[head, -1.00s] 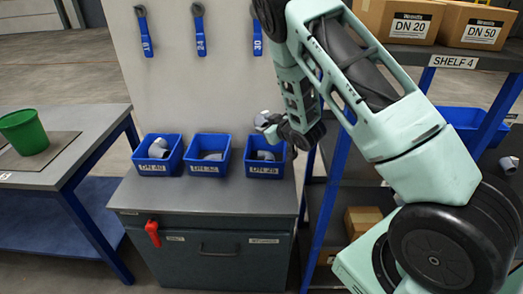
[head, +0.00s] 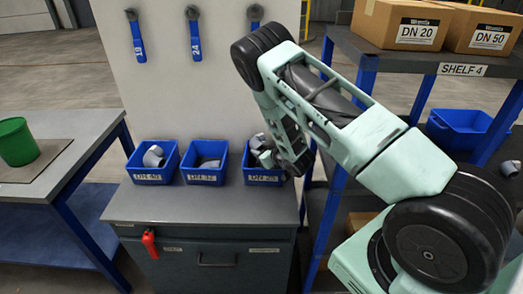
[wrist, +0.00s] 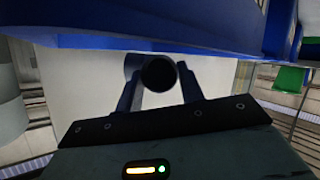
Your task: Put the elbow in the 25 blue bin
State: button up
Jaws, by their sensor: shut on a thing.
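The DN 25 blue bin (head: 264,179) is the rightmost of three small blue bins on the grey cabinet top. My gripper (head: 264,157) is at this bin, over its right part, and hides some of its inside. In the wrist view my gripper (wrist: 160,92) is shut on a grey elbow (wrist: 133,66), its dark round opening showing between the fingers. In the head view the elbow (head: 257,141) shows as a small grey shape at the bin's back. A blue wall fills the top of the wrist view, close to the elbow. Whether they touch I cannot tell.
The DN 32 bin (head: 203,177) and DN 40 bin (head: 151,176) stand to the left, each with grey fittings. A pale panel with hanging blue-handled tools (head: 194,38) rises behind. Shelf 4 (head: 462,70) stands on the right, close to my arm. The cabinet top in front is clear.

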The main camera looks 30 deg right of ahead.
jog(key=shift+f, duration=0.3)
jog(key=shift+f, duration=0.15)
jog(key=shift+f+b, duration=0.25)
jog(key=shift+b, duration=0.15)
jog(key=o, duration=1)
jog(key=shift+r, duration=0.15)
